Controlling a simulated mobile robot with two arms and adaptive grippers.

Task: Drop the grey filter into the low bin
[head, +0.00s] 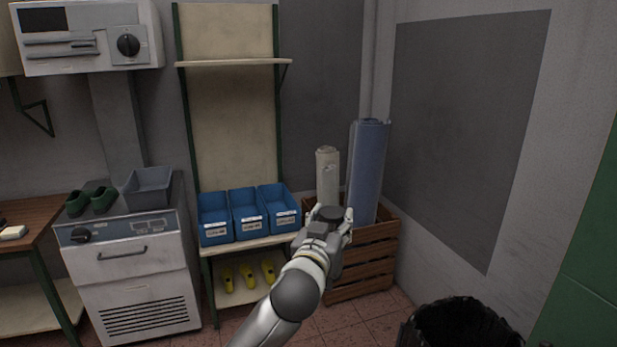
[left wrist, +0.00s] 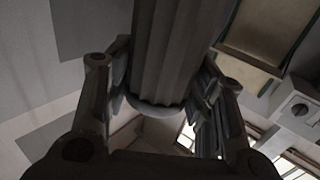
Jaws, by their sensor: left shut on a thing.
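My left gripper (head: 328,219) is in the middle of the head view, shut on the dark grey filter (head: 331,212). Only the filter's dark top shows there, in front of the wooden crate. In the left wrist view the ribbed filter (left wrist: 175,50) stands between the two fingers of my left gripper (left wrist: 160,88). The low bin (head: 460,322), with a black liner, is at the bottom right of the head view, partly cut off by the frame edge. The gripper and filter are apart from it, up and to its left. My right gripper is not in view.
A wooden slatted crate (head: 372,272) holds a blue roll (head: 367,170) and a pale roll (head: 327,173). Blue boxes (head: 249,218) stand on a shelf, with yellow shoe lasts (head: 248,277) below. A grey cabinet (head: 134,275) bears a grey tub (head: 149,187) and green clogs (head: 92,199).

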